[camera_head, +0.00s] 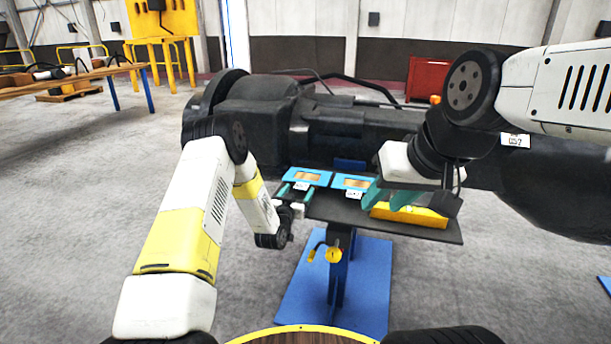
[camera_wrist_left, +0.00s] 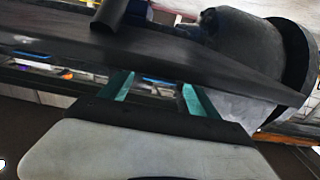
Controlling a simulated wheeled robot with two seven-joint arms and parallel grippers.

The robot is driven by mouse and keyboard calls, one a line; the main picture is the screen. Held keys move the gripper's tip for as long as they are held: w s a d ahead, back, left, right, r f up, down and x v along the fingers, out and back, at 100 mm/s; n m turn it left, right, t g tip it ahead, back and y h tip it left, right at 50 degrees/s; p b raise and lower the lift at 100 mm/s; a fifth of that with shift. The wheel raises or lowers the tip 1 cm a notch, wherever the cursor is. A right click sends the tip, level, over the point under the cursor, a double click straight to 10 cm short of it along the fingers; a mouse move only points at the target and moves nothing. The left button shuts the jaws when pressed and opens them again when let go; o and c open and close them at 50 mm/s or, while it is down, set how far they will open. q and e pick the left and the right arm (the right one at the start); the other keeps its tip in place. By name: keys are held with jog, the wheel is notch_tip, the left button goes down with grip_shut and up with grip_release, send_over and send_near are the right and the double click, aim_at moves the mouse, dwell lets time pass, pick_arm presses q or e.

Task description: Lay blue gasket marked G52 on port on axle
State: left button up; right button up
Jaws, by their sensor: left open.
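Two blue gaskets with tan middles and small white tags lie on the dark tabletop, a left gasket (camera_head: 307,177) and a right gasket (camera_head: 352,182); their tag print is too small to read. My left gripper (camera_head: 296,192) is open at the table's left edge, its teal fingers close to the left gasket. In the left wrist view its fingers (camera_wrist_left: 155,92) are apart, with no gasket visible between them. My right gripper (camera_head: 390,197) is over the yellow block (camera_head: 418,215); its grip is unclear. The large black axle (camera_head: 340,118) lies behind. A white tag (camera_head: 515,141), perhaps G52 or G57, shows at right.
The small dark table (camera_head: 330,210) stands on a blue base plate (camera_head: 365,280). In the left wrist view a dark slab (camera_wrist_left: 200,65) crosses above my fingers. A red cabinet (camera_head: 428,78) and a long bench (camera_head: 70,76) are farther back. Open floor is at left.

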pick_arm(q)
jog(key=shift+x, duration=0.9)
jog(key=shift+c, duration=0.4)
jog(key=c, duration=1.3)
jog(key=shift+r, duration=0.1)
jog(key=shift+c, duration=0.2)
